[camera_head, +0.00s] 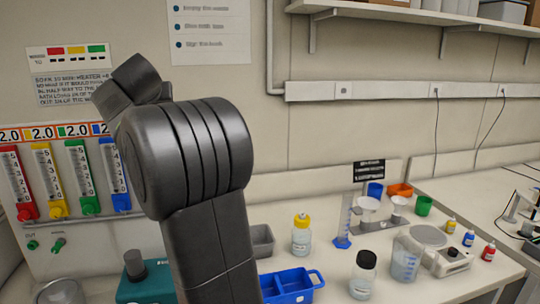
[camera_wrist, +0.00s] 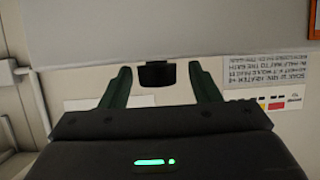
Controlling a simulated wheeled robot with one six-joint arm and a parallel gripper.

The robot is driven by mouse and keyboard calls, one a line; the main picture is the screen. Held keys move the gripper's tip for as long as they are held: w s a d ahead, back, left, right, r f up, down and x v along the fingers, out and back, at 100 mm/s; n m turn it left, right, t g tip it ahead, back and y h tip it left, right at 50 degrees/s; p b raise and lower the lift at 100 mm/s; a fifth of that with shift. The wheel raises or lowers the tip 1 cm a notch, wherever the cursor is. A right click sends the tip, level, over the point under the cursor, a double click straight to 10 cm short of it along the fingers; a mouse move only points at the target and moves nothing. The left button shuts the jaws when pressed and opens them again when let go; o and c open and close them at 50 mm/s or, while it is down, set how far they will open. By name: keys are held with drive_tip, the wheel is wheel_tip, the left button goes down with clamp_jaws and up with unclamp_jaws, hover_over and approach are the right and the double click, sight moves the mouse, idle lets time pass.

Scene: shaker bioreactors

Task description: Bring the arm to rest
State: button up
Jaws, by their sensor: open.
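My arm rises in the middle left of the head view, its dark links in front of the wall and the flow-meter panel. My gripper (camera_wrist: 158,90) shows in the wrist view with its two dark green fingers wide apart. Nothing is between the fingers, and they touch nothing that I can see. In the wrist view the wall signs appear upside down behind it. The gripper's fingers cannot be made out in the head view.
The bench (camera_head: 330,235) holds a blue tray (camera_head: 288,287), a yellow-capped bottle (camera_head: 301,238), a black-capped bottle (camera_head: 363,276), a jug (camera_head: 405,258) and a scale (camera_head: 446,260). A panel of flow meters (camera_head: 82,178) is on the left wall. A shelf (camera_head: 420,12) hangs upper right.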

drive_tip(key=shift+s+d+r+n+y+p, duration=0.3)
drive_tip(key=shift+r+n+y+p, duration=0.25)
drive_tip(key=shift+p, duration=0.3)
drive_tip(key=shift+w+f+n+g+y+p, duration=0.15)
drive_tip(key=shift+n+g+y+p, duration=0.4)
drive_tip(key=shift+p, duration=1)
drive_tip(key=shift+s+d+y, duration=0.15)
drive_tip(key=shift+s+y, duration=0.05)
drive_tip(key=shift+y, duration=0.2)
drive_tip(key=b+v, duration=0.4)
drive_tip(key=v, duration=1)
drive_tip(key=w+d+r+n+t, duration=0.1)
drive_tip(key=d+r+n+t, duration=0.1)
drive_tip(key=r, duration=0.3)
drive_tip(key=w+d+r+n+t+h+p, duration=0.1)
drive_tip(key=w+d+r+n+t, duration=0.1)
drive_tip(key=r+n+t, duration=0.2)
drive_tip(key=shift+d+r+n+h, duration=0.3)
drive_tip(key=shift+r+n, duration=0.4)
drive_tip(key=shift+r, duration=0.6)
drive_tip(key=shift+d, duration=0.1)
